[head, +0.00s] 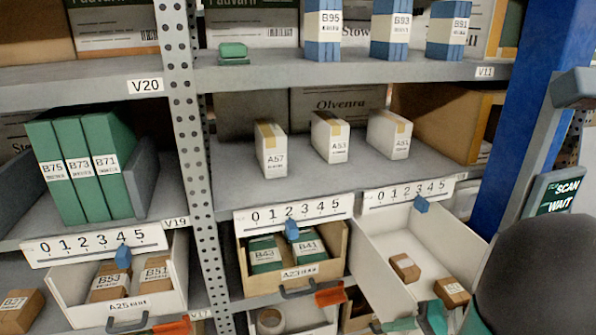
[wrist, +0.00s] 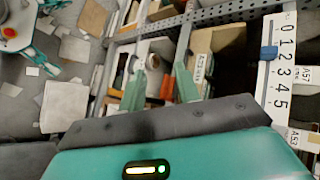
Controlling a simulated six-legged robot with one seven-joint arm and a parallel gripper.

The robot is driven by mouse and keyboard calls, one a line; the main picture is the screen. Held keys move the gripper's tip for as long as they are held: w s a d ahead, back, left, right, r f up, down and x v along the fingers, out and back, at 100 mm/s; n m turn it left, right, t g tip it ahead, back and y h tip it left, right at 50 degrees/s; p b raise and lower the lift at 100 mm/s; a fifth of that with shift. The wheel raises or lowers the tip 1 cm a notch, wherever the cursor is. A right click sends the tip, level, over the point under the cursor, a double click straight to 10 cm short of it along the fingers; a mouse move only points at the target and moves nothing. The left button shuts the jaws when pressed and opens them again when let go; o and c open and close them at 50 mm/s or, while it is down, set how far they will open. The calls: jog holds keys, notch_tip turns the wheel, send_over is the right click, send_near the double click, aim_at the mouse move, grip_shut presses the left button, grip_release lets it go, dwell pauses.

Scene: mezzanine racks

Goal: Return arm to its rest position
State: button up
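My gripper (wrist: 160,88) shows in the wrist view as two pale green fingers standing apart, with nothing held between them. The teal gripper body with a lit indicator fills the bottom of that view. In the head view, teal parts of my gripper show at the lower right, over the front of the open white drawer (head: 372,250). A dark rounded link of my arm covers the lower right corner. Two small brown boxes lie in that drawer; the right one (head: 452,291) is close to the teal parts in the picture. I cannot tell whether they touch.
A wooden drawer (head: 340,262) and a left white drawer (head: 172,301) also stick out, holding labelled boxes. A perforated grey post (head: 183,120) divides the shelves. A blue post (head: 520,120) and a scan/wait sign (head: 556,195) stand at the right. Floor shows at the wrist view's left.

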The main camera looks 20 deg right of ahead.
jog(key=w+a+r+n+g+h, duration=0.1)
jog(key=a+r+n+h, duration=0.3)
jog(key=a, duration=0.6)
jog(key=a+r+n+h, duration=0.4)
jog(key=a+r+n, duration=0.2)
jog(key=a+r, duration=0.2)
jog(key=shift+w+a+r+g, duration=0.35)
jog(key=shift+a+g, duration=0.05)
jog(key=shift+a, duration=0.75)
